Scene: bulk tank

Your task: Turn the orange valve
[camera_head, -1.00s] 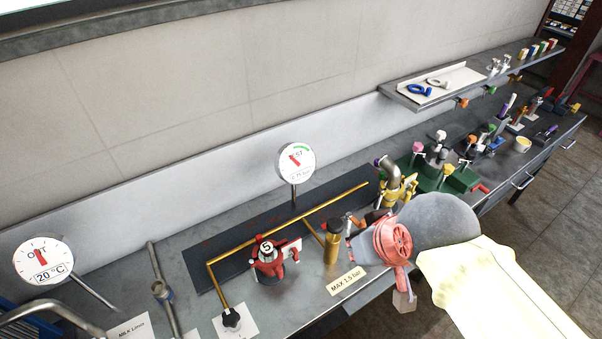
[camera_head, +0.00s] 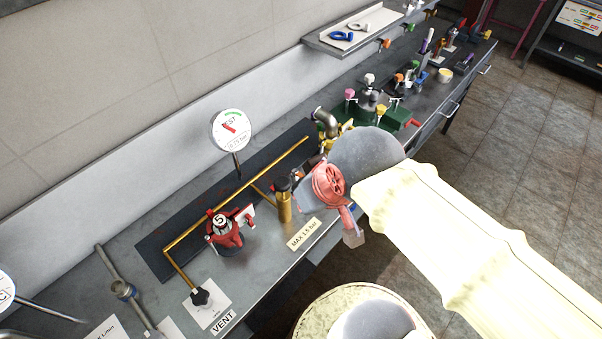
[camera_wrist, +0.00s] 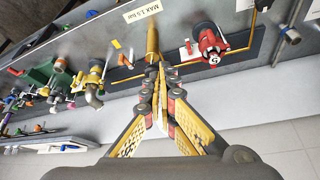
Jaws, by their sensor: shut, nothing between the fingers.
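My gripper (camera_wrist: 161,72) is shut and empty in the wrist view. Its fingertips are close to or in front of a brass cylinder (camera_wrist: 153,38); contact cannot be told.
A red valve marked 5 (camera_head: 222,233) stands left of the cylinder, beside a brass pipe (camera_head: 235,195). A round gauge (camera_head: 232,131) stands behind. A MAX 1.5 bar label (camera_head: 303,233) is at the bench edge. Green-based fittings (camera_head: 362,112) crowd the bench farther right. A shelf (camera_head: 325,44) overhangs behind.

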